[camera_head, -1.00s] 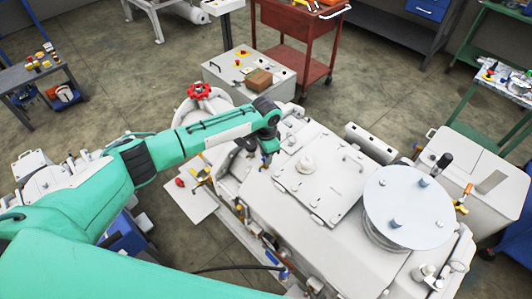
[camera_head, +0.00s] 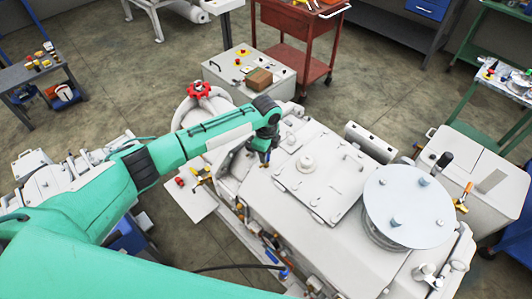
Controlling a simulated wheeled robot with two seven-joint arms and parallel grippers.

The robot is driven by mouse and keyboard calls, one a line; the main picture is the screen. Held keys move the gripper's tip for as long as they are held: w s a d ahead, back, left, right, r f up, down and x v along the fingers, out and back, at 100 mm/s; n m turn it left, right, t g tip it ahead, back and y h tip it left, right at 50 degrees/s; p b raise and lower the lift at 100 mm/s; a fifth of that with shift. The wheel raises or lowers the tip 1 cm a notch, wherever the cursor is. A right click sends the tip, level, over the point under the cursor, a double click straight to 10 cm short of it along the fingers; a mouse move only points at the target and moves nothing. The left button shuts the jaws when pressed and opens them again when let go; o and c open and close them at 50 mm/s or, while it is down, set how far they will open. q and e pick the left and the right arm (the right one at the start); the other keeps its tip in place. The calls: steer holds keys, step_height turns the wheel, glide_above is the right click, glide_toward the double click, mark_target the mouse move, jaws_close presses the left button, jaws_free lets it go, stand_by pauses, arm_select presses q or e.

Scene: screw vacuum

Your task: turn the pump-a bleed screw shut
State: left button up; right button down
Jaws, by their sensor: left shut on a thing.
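My left arm reaches in from the left over the white pump machine (camera_head: 290,215). My left gripper (camera_head: 265,161) points down at the upper left edge of the machine's housing, left of its flat lid plate. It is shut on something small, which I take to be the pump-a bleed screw. The screw itself is hidden by the gripper and too small to make out, so its turn position cannot be read. My right gripper is not in view.
A red handwheel (camera_head: 199,90) stands behind my left forearm. A round white cover (camera_head: 408,205) with knobs rises on the machine's right. Open floor lies at the upper left.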

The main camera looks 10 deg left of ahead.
arm_select(q)
steer(key=shift+r+m, duration=0.1)
steer(key=shift+m, duration=0.6)
steer(key=o, duration=1)
steer(key=shift+r, duration=0.45)
step_height(320, 180, up, 13)
steer(key=b, duration=0.4)
steer(key=shift+f, duration=0.1)
